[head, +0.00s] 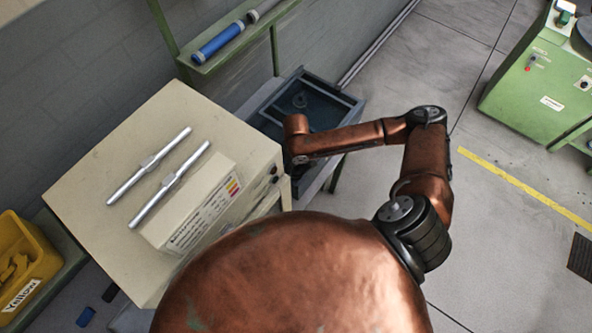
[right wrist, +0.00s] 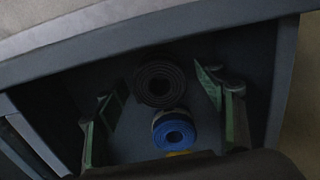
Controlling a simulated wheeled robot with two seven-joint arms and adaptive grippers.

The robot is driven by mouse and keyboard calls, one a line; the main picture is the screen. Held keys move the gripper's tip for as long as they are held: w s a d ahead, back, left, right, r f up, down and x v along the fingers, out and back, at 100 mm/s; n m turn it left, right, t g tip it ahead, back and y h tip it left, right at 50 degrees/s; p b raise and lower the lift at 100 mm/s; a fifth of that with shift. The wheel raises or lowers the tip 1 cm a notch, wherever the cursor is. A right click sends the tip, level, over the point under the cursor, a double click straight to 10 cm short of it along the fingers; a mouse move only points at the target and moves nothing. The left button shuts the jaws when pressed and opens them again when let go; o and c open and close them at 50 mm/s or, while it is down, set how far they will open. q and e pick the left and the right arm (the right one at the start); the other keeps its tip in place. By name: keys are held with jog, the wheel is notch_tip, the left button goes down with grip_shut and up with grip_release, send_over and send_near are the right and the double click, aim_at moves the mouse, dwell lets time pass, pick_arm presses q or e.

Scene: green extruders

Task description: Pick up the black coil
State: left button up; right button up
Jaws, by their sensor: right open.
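The black coil (right wrist: 160,83) lies in a dark blue-grey compartment in the right wrist view, its spiral end facing the camera. My right gripper (right wrist: 163,88) is open, with one greenish finger on each side of the coil in the picture. I cannot tell how far the fingertips are from it, and no contact shows. A blue coil (right wrist: 173,134) sits just below the black one in the picture. In the head view my right arm reaches to the dark tray unit; its gripper is mostly hidden by the wrist, and the black coil cannot be made out. My left gripper is not in view.
The dark tray unit (head: 352,104) has raised walls around the coil. A yellow item (right wrist: 180,153) shows partly below the blue coil. A beige cabinet (head: 110,160) with two metal rods stands left of the tray. Open floor lies to the right.

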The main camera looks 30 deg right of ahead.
jog(key=shift+f, duration=0.45)
jog(key=shift+c, duration=0.4)
jog(key=c, duration=1.2)
